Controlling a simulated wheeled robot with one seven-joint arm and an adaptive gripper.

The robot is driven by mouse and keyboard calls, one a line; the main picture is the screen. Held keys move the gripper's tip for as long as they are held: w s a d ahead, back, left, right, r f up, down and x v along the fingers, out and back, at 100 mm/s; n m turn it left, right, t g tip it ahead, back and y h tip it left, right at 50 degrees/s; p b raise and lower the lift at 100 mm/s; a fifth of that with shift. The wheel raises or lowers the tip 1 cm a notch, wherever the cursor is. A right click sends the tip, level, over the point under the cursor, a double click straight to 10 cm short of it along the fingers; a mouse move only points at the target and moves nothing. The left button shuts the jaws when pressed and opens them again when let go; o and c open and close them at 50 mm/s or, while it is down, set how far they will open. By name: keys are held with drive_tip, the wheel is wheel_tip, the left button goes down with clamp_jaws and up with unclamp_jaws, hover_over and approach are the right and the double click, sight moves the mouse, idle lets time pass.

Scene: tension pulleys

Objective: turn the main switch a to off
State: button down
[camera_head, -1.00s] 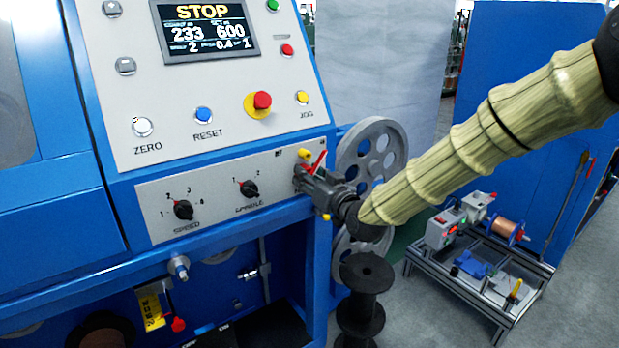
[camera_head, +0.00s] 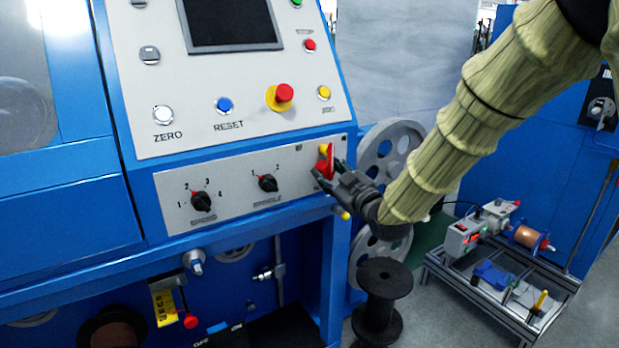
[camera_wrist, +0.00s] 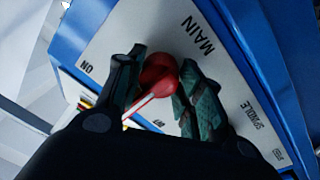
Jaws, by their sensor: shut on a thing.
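The main switch (camera_head: 329,160) is a red handle at the right end of the lower grey panel. It stands nearly upright in the head view. My gripper (camera_head: 328,178) is at the switch, with its fingers around the handle. In the wrist view, the red round hub and white-edged lever of the switch (camera_wrist: 158,75) lie between the two dark fingers of my gripper (camera_wrist: 160,85). The label MAIN is beside it, with ON to the left and a small, partly hidden label below. The display (camera_head: 232,22) is dark.
The speed knob (camera_head: 202,201) and spindle knob (camera_head: 267,183) sit left on the same panel. A red emergency button (camera_head: 284,93) is above. A grey pulley wheel (camera_head: 392,145) and black spool (camera_head: 384,285) stand right of the machine. A low cart (camera_head: 500,285) is at right.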

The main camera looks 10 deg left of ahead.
drive_tip(key=shift+n, duration=0.5)
drive_tip(key=c, duration=0.9)
unclamp_jaws()
drive_tip(key=v, duration=1.2)
drive_tip(key=shift+w+f, duration=0.1)
drive_tip(key=shift+c, duration=0.3)
